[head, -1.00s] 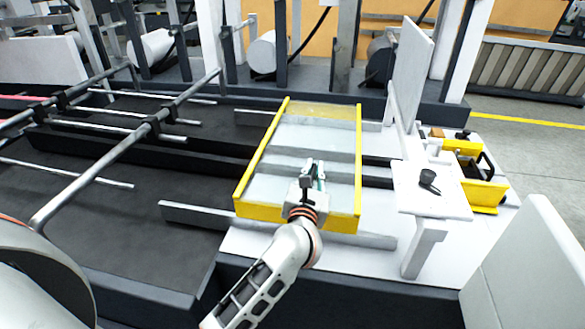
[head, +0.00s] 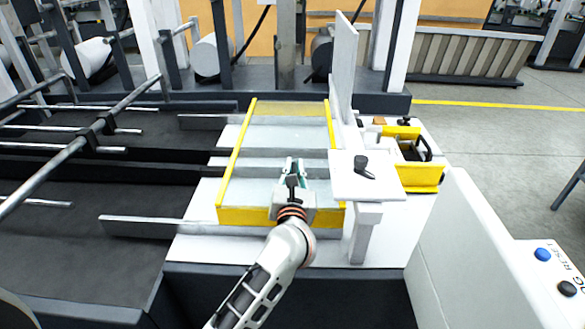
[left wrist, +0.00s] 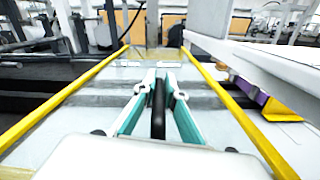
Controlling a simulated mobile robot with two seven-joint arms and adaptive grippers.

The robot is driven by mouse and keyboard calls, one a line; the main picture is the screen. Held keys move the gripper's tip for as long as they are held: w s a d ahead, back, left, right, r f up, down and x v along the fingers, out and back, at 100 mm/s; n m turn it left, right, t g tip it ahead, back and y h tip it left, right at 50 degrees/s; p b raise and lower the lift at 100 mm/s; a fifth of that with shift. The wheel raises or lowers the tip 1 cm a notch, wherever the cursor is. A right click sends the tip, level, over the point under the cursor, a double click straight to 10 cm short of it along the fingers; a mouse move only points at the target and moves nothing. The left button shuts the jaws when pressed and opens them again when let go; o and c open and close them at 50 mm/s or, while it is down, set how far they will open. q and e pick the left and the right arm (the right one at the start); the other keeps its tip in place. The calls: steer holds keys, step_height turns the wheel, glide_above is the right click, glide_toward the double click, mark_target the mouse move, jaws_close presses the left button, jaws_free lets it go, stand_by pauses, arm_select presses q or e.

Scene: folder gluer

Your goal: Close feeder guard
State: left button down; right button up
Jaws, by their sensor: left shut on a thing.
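The feeder guard is a clear panel with a yellow frame (head: 236,160). It lies low over the white feeder table (head: 190,240), and I cannot tell whether it rests fully down. In the left wrist view its yellow side rails (left wrist: 232,106) run away on both sides. My left gripper (head: 293,170) is over the near part of the guard. In the left wrist view its teal fingers (left wrist: 160,82) are shut on a black upright handle (left wrist: 158,112). The handle's foot is hidden by the gripper body. My right gripper is not in view.
A small white stand with a black knob (head: 363,168) is right of the guard, beside an upright white plate (head: 343,65). A yellow and black unit (head: 418,160) stands beyond. A white console with buttons (head: 545,255) is at the lower right. Metal rods (head: 85,140) are at the left.

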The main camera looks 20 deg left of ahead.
arm_select(q)
steer(key=shift+d, duration=0.15)
steer(key=c, duration=2.1)
jaws_free()
steer(key=shift+c, duration=0.2)
steer(key=shift+v, duration=3.75)
